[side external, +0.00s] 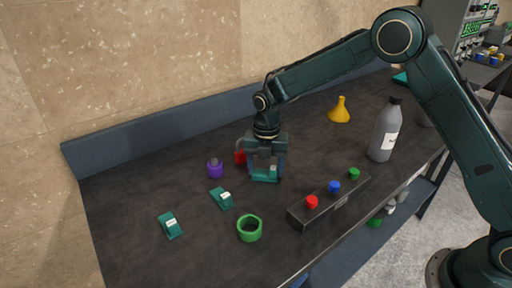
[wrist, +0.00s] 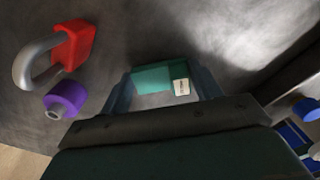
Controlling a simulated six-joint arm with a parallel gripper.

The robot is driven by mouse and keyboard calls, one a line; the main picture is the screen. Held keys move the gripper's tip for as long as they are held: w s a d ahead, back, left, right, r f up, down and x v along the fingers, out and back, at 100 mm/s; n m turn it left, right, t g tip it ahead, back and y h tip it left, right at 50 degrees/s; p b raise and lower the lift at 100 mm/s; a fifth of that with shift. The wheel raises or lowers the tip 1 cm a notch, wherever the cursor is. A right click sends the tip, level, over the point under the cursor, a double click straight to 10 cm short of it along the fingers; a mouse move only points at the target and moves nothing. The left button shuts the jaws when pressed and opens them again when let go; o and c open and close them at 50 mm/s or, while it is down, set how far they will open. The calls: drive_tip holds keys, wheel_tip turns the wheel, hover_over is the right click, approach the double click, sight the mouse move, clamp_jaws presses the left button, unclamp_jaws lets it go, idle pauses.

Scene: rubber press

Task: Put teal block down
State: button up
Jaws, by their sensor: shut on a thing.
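A teal block (side external: 264,177) with a pale label is between the fingers of my gripper (side external: 266,172) in the side view, low at the table top. I cannot tell whether its underside touches the table. In the wrist view the teal block (wrist: 160,78) lies between the two fingertips of my gripper (wrist: 163,92), its label facing the camera. Two more teal blocks with labels lie on the table: one (side external: 221,198) left of my gripper and one (side external: 170,225) farther left.
A red padlock (side external: 240,157) and a purple cylinder (side external: 215,169) stand close left of my gripper. A green ring (side external: 249,229) lies in front. A button box (side external: 325,205) is at front right. A grey bottle (side external: 384,132) and yellow funnel (side external: 340,110) stand right. The table's left end is clear.

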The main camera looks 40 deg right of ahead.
sight(265, 171)
drive_tip(key=shift+f, duration=0.1)
drive_tip(key=o, duration=1.1)
drive_tip(key=shift+r, duration=6.15)
